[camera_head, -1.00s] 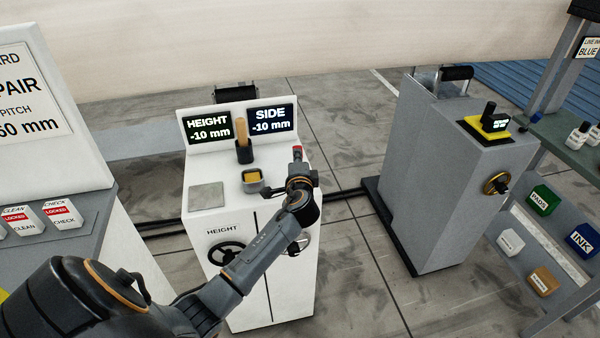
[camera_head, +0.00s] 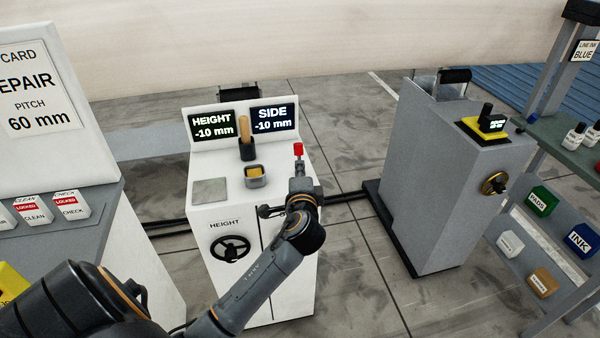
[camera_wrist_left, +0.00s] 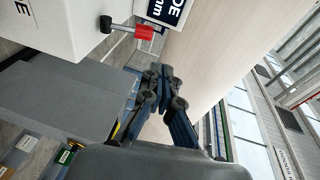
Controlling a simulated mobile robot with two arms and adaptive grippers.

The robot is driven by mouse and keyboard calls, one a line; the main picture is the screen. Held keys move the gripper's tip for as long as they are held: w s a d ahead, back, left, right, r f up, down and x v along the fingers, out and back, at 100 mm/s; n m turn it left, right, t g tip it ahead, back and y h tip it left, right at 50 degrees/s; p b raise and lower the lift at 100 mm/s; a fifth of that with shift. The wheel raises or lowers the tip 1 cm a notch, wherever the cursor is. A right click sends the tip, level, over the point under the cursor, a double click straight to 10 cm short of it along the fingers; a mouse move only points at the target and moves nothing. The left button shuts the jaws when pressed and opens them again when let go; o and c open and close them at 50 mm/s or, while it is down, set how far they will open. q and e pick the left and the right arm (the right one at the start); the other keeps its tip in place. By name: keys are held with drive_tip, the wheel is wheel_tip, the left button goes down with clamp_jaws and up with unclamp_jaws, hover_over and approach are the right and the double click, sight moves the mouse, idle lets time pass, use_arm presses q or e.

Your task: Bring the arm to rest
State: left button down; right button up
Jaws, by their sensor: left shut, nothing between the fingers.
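My left arm comes in from the lower left in the head view. Its gripper (camera_head: 300,182) is at the right front of the white console (camera_head: 279,235), pointing away from me. In the left wrist view the gripper's two dark fingers (camera_wrist_left: 163,76) are closed together with nothing between them. A red-tipped lever (camera_head: 298,150) stands on the console just beyond the gripper. In the left wrist view the red tip (camera_wrist_left: 144,32) is apart from the fingers. Part of the console's right front is hidden behind my arm. My right gripper is not in view.
The console carries HEIGHT (camera_head: 213,124) and SIDE (camera_head: 274,119) screens, a wooden-handled tool (camera_head: 244,129) and a handwheel (camera_head: 230,248). A grey cabinet (camera_head: 440,185) stands to the right, with shelves beyond. A card board (camera_head: 35,80) is at left.

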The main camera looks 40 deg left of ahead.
use_arm(q)
drive_tip(key=shift+s+d, duration=0.15)
drive_tip(key=shift+s, duration=0.05)
idle(0.5)
drive_tip(key=s+d+f+g+h, duration=0.1)
drive_tip(key=d+f+g+h, duration=0.1)
drive_tip(key=f, duration=1.1)
drive_tip(key=s+d+f+g+h, duration=0.1)
drive_tip(key=s+d+f+h, duration=0.15)
drive_tip(key=f, duration=0.95)
drive_tip(key=s+d+f+n+g+h, duration=0.15)
drive_tip(key=s+f, duration=0.25)
drive_tip(key=f, duration=0.4)
drive_tip(key=s+d+f+g+h, duration=0.1)
drive_tip(key=s+d+f+g, duration=0.1)
drive_tip(key=s+f, duration=0.45)
drive_tip(key=s+d+f+n+g+h, duration=0.1)
drive_tip(key=s+d+f+n, duration=0.1)
drive_tip(key=s+f, duration=0.5)
drive_tip(key=s+d+f+n+g+h, duration=0.1)
drive_tip(key=s+f, duration=0.5)
drive_tip(key=s, duration=0.9)
drive_tip(key=s+d+f+n+g+h, duration=0.1)
drive_tip(key=s+d+f+n+g, duration=0.2)
drive_tip(key=s+f, duration=0.4)
drive_tip(key=s, duration=0.4)
drive_tip(key=shift+s+f+b, duration=0.35)
drive_tip(key=shift+s+b, duration=0.05)
